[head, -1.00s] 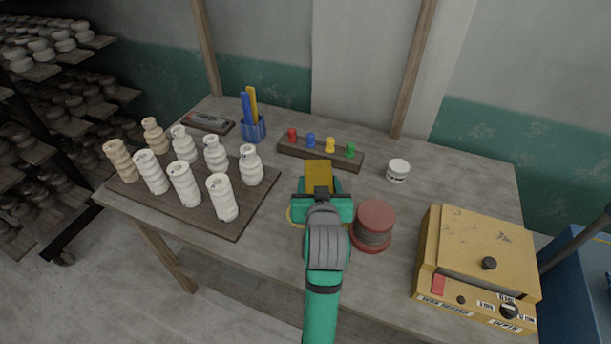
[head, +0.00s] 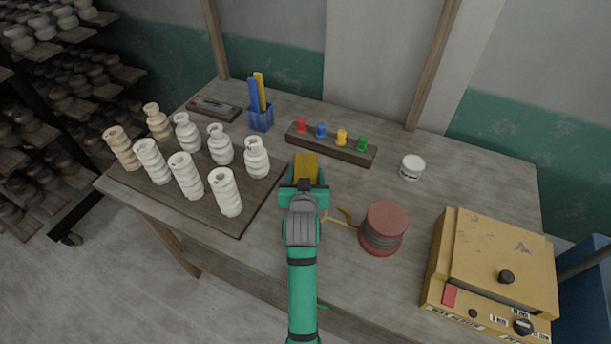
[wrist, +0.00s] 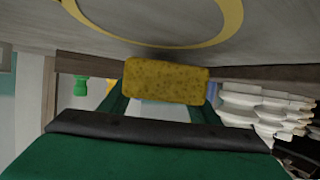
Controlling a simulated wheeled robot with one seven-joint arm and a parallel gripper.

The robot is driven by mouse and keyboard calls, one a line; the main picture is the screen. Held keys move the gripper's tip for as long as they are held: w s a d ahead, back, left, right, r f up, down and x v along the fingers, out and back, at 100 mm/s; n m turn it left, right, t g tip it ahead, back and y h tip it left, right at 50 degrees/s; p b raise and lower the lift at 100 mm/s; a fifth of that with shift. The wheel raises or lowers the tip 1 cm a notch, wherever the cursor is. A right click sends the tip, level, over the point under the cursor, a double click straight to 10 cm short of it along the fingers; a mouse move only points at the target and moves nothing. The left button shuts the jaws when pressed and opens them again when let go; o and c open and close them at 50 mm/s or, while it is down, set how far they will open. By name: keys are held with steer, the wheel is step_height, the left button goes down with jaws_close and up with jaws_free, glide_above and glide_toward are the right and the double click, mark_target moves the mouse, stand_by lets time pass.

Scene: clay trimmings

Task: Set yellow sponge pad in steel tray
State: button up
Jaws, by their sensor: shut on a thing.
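The yellow sponge pad (head: 306,163) is held in my gripper (head: 304,182), above the table between the board of clay pots and the red spool. In the wrist view the sponge (wrist: 166,81) sits between the two green fingers (wrist: 163,108), which are shut on it. A small shallow tray (head: 215,108) with a dark rim, grey inside and something reddish in it, lies at the table's back left, apart from my gripper. I cannot tell whether it is the steel tray.
Several pale pots stand on a dark board (head: 262,203) at left. A blue holder (head: 260,119), a rack of coloured pegs (head: 330,147), a white jar (head: 411,167), the red spool (head: 384,226) with a yellow loop (head: 345,216), and a yellow box (head: 497,258) stand around.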

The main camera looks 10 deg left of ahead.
steer(key=shift+s+d+f, duration=0.1)
steer(key=shift+d+f, duration=0.05)
steer(key=shift+f, duration=0.55)
